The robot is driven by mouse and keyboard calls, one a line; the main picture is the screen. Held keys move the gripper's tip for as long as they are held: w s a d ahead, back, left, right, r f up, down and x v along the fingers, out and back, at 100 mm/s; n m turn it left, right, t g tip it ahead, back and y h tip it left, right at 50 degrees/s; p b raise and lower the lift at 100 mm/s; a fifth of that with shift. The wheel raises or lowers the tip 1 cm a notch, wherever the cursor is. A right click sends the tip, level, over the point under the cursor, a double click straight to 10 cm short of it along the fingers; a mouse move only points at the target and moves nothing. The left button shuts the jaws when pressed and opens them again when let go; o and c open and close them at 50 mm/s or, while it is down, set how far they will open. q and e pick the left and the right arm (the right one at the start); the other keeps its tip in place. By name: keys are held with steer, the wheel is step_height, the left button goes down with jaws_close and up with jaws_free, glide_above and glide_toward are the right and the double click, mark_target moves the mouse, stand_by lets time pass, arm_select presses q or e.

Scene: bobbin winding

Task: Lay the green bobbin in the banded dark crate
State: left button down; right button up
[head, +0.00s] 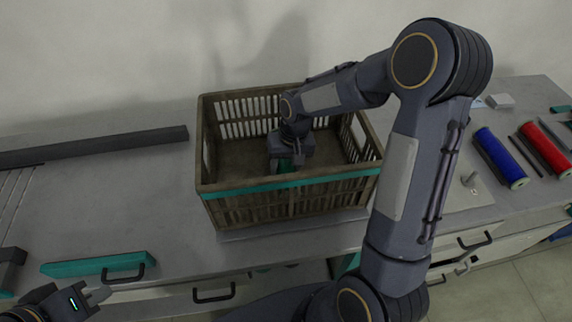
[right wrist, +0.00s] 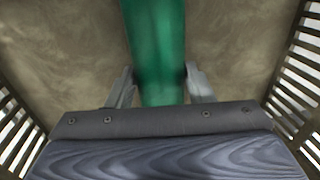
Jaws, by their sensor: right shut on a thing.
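The dark crate (head: 330,200) with a teal band stands on the workbench in the middle of the head view. My right gripper (head: 287,164) reaches down inside it. In the right wrist view my right gripper (right wrist: 160,88) is shut on the green bobbin (right wrist: 156,40), with one finger on each side. The crate's floor (right wrist: 235,40) lies behind the bobbin, and slatted walls show at both sides. In the head view only a little green shows below the gripper. I cannot tell whether the bobbin touches the floor. My left gripper (head: 92,298) is at the bottom left, its fingers partly cut off.
Blue (head: 500,157) and red (head: 546,148) bobbins lie on the right of the bench. A dark bar (head: 95,147) lies at the left. A teal piece with a black handle (head: 98,264) is at the front left edge. The bench left of the crate is mostly clear.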

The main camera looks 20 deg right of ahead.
steer(key=shift+f, duration=0.2)
steer(key=o, duration=1.2)
steer(key=shift+r, duration=0.25)
steer(key=r, duration=0.4)
steer(key=d+r, duration=0.1)
steer(key=r, duration=0.6)
steer(key=shift+s+d+r, duration=0.2)
steer(key=shift+d+r, duration=0.1)
steer(key=shift+d, duration=0.05)
steer(key=shift+r, duration=0.1)
